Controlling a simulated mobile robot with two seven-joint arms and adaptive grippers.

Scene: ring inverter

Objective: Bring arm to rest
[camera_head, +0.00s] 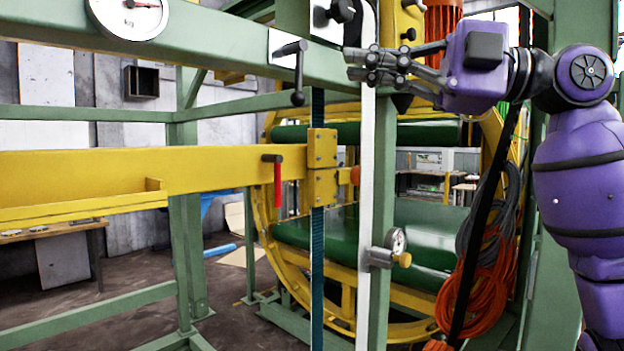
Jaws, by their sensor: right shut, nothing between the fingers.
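My right arm (580,160) is purple with black joints and comes in from the right edge. It is raised and bent, with its wrist turned to the left. My right gripper (352,64) is shut and empty. Its dark fingers point left, in front of the white upright strip and just right of a black crank handle in the picture. I cannot tell whether the fingers touch the strip. My left gripper is not in view.
A green frame (230,55) with a gauge (128,12) spans the upper left. A black crank handle (297,72) and a red-handled lever (277,180) stick out. A yellow beam (120,170) crosses the left. A yellow ring (262,220), a small gauge (396,241) and orange cables (480,300) stand below the gripper.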

